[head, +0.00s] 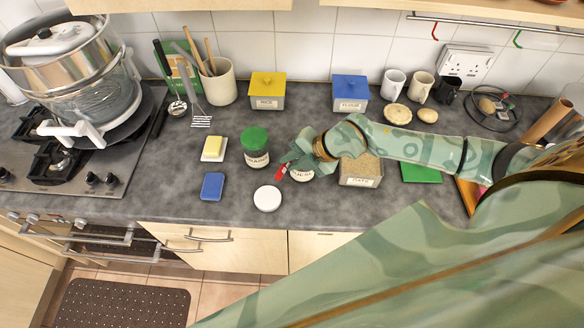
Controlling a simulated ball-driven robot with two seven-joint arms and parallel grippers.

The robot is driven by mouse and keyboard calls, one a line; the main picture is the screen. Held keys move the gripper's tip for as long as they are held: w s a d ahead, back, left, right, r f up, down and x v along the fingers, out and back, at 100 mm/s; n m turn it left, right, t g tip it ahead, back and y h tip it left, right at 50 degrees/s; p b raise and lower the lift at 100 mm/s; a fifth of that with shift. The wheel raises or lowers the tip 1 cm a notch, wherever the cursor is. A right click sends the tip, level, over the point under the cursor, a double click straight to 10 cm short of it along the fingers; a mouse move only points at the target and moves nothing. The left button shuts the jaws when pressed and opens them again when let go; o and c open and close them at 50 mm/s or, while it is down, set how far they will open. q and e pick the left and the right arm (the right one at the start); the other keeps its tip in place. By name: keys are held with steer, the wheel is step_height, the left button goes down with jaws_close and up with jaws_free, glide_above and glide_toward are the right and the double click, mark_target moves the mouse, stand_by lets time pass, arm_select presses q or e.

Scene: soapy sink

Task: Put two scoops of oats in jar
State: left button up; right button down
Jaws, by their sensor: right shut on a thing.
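An open box with a label that seems to read oats (360,181) stands right of centre on the counter, filled with tan grains. My right gripper (296,160) reaches in from the right, over a jar (301,176) with a pale label, and hides most of it. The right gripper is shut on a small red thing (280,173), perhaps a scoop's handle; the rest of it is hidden. Whether the jar holds oats cannot be seen. A round white lid (267,198) lies on the counter in front of it. My left gripper is not in view.
A green-lidded jar (256,148) stands just left of the gripper. A blue block (213,186) and a yellow block on a dish (214,147) lie further left. Yellow (267,91) and blue (350,93) lidded boxes stand behind. The counter's front edge is close.

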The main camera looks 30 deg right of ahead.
steer(key=r+g+h+p, duration=0.1)
steer(key=g+p, duration=0.1)
steer(key=p, duration=0.3)
steer(key=r+g+h+p, duration=0.1)
steer(key=g+h+p, duration=0.1)
steer(key=p, duration=0.3)
steer(key=r+g+h+p, duration=0.1)
steer(key=g+p, duration=0.1)
steer(key=p, duration=0.3)
steer(key=shift+w+a+r, duration=0.1)
steer(key=shift+w+r, duration=0.2)
steer(key=shift+w, duration=0.05)
steer(key=shift+s+g+h, duration=0.15)
steer(key=shift+g+h, duration=0.25)
stand_by(0.9)
stand_by(0.4)
